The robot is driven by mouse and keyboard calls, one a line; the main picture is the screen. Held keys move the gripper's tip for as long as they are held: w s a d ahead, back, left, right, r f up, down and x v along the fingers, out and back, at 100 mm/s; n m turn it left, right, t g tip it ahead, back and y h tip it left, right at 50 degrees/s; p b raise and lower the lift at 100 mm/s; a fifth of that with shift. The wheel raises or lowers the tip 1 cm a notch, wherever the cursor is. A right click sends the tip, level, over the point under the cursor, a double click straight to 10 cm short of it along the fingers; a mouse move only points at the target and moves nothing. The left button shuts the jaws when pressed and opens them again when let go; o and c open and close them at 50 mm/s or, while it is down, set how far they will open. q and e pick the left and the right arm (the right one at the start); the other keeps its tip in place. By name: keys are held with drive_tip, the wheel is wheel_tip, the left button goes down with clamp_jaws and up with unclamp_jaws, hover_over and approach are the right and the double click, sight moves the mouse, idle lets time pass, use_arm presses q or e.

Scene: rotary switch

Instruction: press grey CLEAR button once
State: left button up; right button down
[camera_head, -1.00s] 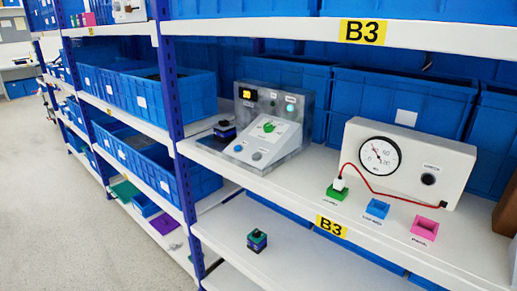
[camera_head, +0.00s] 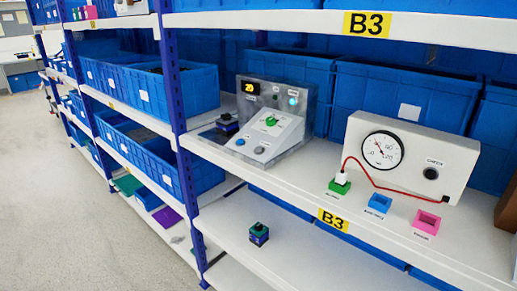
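A grey control box (camera_head: 285,114) stands on the middle shelf, left of centre. Nothing touches the box's front. Neither of my grippers is in view.
A white gauge box (camera_head: 412,150) with a red cable stands to the right. Green (camera_head: 339,187), blue (camera_head: 380,203) and pink (camera_head: 427,222) sockets sit before it. A dark block (camera_head: 227,124) is left of the control box. A shelf (camera_head: 400,18) marked B3 runs above.

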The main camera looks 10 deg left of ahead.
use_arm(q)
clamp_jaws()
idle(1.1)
